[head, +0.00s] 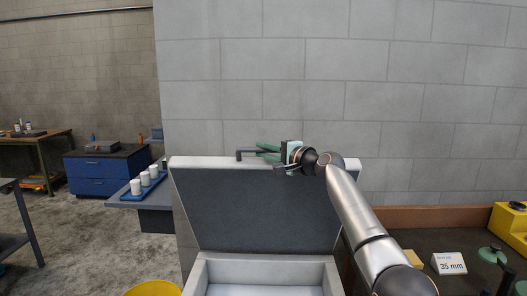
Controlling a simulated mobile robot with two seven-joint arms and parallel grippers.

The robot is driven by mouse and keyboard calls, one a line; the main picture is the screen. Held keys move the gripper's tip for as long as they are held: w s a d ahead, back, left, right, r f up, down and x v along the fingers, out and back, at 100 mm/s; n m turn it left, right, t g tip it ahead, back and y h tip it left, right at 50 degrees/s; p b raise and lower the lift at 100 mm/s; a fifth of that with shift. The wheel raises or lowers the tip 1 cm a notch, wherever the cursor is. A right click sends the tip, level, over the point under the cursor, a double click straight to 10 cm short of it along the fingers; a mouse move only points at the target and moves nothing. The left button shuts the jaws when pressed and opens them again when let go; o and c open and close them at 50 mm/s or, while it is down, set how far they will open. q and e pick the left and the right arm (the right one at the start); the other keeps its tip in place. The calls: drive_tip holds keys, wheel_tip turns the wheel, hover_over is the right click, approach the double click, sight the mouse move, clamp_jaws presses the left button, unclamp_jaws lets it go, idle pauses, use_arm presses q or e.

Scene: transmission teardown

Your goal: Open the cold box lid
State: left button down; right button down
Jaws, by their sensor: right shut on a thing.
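The cold box (203,272) stands in front of me with its pale interior showing at the bottom of the head view. Its lid (255,208) is raised and stands tilted up at the back, with its dark grey inner face toward me and a white edge on top. A dark bar handle (245,152) shows above the lid's top edge. My right gripper (267,152), with green fingers, is shut on this handle from the right; the fingers hide part of the bar. My left gripper is not in view.
A block wall (300,90) rises behind the lid. At right, a dark bench top carries a "35 mm" sign (449,263), green parts (492,254) and a yellow block (511,226). At left are a table with white cups (145,178), a blue cabinet (100,172) and a yellow bin (153,288).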

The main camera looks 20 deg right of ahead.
drive_tip(key=shift+a+f, duration=0.1)
drive_tip(key=shift+f, duration=0.05)
drive_tip(key=c, duration=0.8)
unclamp_jaws()
drive_tip(key=shift+s+d, duration=0.35)
drive_tip(key=shift+s, duration=0.1)
drive_tip(key=b+v, duration=0.3)
drive_tip(key=v, duration=0.8)
drive_tip(key=shift+s, duration=0.2)
